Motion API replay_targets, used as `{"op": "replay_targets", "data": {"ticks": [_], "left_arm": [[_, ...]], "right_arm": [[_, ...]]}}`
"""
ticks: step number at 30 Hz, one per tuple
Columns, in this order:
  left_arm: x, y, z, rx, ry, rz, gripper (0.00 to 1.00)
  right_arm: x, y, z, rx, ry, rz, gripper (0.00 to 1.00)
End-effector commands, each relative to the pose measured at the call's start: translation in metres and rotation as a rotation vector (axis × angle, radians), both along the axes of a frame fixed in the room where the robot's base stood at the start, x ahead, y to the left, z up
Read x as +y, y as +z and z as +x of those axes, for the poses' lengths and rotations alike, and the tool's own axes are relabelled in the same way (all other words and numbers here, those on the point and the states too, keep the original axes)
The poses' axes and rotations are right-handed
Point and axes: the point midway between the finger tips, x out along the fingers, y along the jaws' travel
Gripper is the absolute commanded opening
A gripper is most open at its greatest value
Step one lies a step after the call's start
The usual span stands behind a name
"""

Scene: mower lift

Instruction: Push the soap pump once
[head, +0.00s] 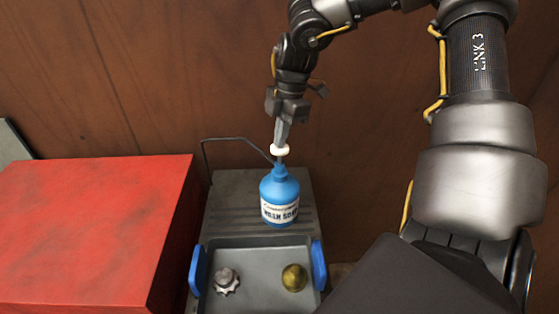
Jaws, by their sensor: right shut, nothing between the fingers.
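The soap pump is a blue bottle (280,192) with a white and dark label and a pale pump head (279,150) on top. It stands upright on a grey ridged surface behind a tray. My right gripper (280,143) points down from above, its fingers shut with nothing between them. The fingertips are right at the top of the pump head and look to be touching it; the exact contact is hard to tell. My left gripper is not in view.
A grey tray (258,243) with blue handles sits in front of the bottle, holding a silver knob-like part (225,281) and a brass-coloured round part (294,277). A large red box (90,225) stands at the left. A brown wooden wall (150,75) is behind.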

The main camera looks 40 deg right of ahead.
Motion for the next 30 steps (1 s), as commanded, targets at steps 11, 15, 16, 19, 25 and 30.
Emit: {"op": "replay_targets", "data": {"ticks": [11, 15, 16, 19, 25, 30], "left_arm": [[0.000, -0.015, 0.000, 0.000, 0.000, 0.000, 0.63], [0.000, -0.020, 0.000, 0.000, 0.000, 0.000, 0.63], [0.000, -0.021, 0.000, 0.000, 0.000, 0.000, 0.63], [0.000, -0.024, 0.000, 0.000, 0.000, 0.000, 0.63], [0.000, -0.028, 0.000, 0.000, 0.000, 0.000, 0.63], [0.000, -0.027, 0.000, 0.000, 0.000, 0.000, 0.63]], "right_arm": [[0.000, -0.016, 0.000, 0.001, 0.000, 0.000, 0.00], [0.000, -0.021, 0.000, 0.001, 0.000, 0.000, 0.00], [0.000, -0.022, 0.000, 0.001, 0.000, 0.000, 0.00], [0.000, -0.025, 0.000, 0.001, 0.000, 0.000, 0.00], [0.000, -0.029, 0.000, 0.002, 0.000, 0.000, 0.00], [0.000, -0.029, 0.000, 0.002, 0.000, 0.000, 0.00]]}}
